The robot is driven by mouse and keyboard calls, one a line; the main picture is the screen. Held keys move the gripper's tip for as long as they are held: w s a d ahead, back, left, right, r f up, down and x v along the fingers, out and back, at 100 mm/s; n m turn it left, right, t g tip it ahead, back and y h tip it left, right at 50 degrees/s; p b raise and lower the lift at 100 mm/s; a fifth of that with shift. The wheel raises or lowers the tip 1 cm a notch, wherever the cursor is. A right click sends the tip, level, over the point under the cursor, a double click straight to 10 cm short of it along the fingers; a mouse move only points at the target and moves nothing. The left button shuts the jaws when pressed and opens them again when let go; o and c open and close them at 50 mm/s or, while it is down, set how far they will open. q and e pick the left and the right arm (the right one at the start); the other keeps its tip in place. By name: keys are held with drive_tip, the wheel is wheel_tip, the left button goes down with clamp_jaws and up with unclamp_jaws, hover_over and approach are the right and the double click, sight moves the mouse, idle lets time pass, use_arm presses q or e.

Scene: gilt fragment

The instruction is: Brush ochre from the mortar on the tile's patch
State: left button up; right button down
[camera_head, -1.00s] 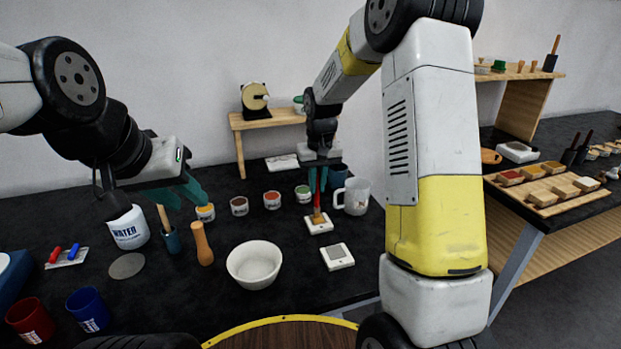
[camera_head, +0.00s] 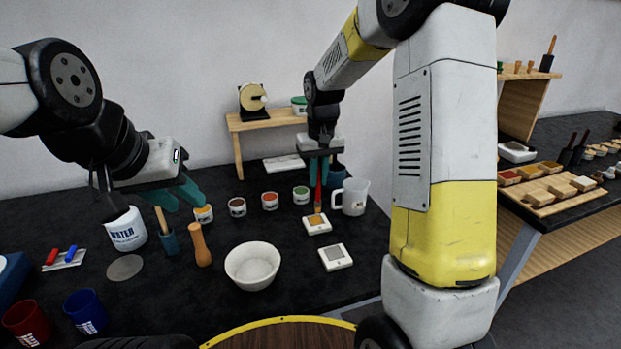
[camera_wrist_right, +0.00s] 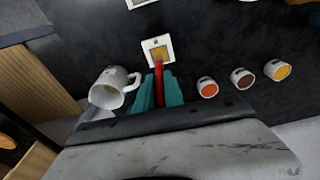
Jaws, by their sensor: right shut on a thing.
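My right gripper (camera_head: 318,170) is shut on a brush (camera_head: 318,200) with a red handle, held roughly upright, bristles down. The bristle end is at a white tile (camera_head: 326,229) with an ochre patch; I cannot tell if it touches. In the right wrist view, the tile (camera_wrist_right: 146,45) shows its ochre patch beyond the red handle (camera_wrist_right: 158,75). The mortar, a white bowl (camera_head: 252,267), stands front left of that tile; its inside looks pale. A second white tile (camera_head: 335,257) has a grey patch. My left gripper (camera_head: 182,194) is open and empty above the table, left of the mortar.
A wooden pestle (camera_head: 200,246) stands left of the mortar, beside a dark holder (camera_head: 169,242). Several paint pots (camera_head: 270,201) line the back. A white water pot (camera_head: 126,231) is at left.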

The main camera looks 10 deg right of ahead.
drive_tip(key=shift+r, duration=1.05)
drive_tip(key=shift+r, duration=1.5)
